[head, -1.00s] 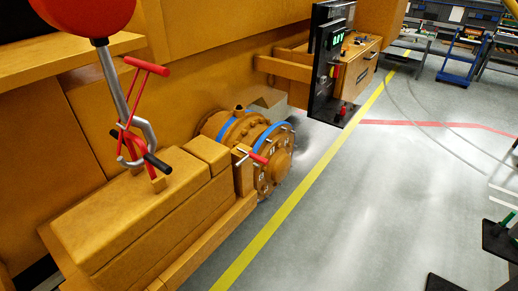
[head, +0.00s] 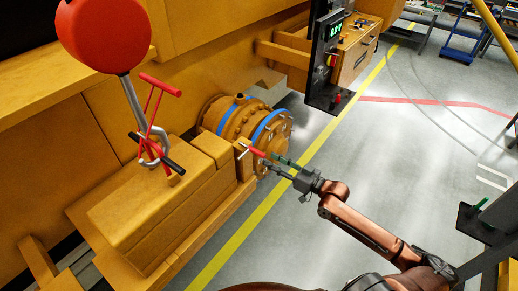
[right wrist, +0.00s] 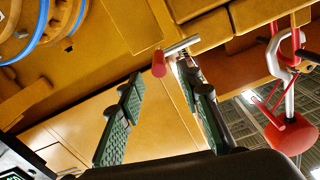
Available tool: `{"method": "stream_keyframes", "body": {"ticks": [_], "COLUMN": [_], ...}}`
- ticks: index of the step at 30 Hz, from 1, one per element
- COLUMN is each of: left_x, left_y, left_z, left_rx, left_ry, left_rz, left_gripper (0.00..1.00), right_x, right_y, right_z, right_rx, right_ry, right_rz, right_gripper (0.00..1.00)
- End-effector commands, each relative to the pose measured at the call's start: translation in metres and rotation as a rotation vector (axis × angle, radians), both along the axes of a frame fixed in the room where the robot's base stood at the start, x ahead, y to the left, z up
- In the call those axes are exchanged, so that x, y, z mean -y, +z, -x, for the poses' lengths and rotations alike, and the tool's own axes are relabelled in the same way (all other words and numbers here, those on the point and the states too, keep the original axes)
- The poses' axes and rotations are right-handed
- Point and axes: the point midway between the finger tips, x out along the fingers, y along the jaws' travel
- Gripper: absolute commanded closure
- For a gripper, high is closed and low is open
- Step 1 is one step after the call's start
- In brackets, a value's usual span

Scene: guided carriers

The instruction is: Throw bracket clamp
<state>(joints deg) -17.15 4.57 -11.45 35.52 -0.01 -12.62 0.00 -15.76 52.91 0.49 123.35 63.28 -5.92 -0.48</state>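The bracket clamp appears to be the small silver lever with a red grip (head: 256,151), on the ochre bracket beside the round flanged housing (head: 246,122). In the right wrist view its red grip (right wrist: 159,64) and silver bar (right wrist: 182,46) show just beyond my fingertips. My right gripper (head: 270,163) is open and empty, its fingers pointing at the lever. In the right wrist view the green-padded fingers (right wrist: 158,80) stand apart, with the red grip near the gap between their tips. I cannot tell whether they touch it. My left gripper is not in view.
A black panel (head: 323,60) with a green display stands behind the housing. Grey floor right of the yellow line (head: 232,247) is largely open.

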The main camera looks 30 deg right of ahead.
Motion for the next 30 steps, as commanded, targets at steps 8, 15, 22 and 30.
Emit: {"method": "stream_keyframes", "body": {"ticks": [8,15,22,30], "left_x": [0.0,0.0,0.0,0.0], "left_y": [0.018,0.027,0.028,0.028], "left_z": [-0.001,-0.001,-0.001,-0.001], "left_rx": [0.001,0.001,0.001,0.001], "left_ry": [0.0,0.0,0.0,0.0], "left_rz": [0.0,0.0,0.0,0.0], "left_gripper": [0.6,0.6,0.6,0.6], "right_x": [-0.014,-0.025,-0.028,-0.027], "right_y": [0.003,0.001,-0.001,-0.001], "right_z": [-0.037,-0.063,-0.068,-0.068], "right_rx": [0.002,0.0,-0.001,-0.001], "right_ry": [-0.003,-0.002,-0.002,-0.002], "right_rz": [-0.005,-0.001,0.001,0.001], "right_gripper": [0.68,0.68,0.68,0.77]}}
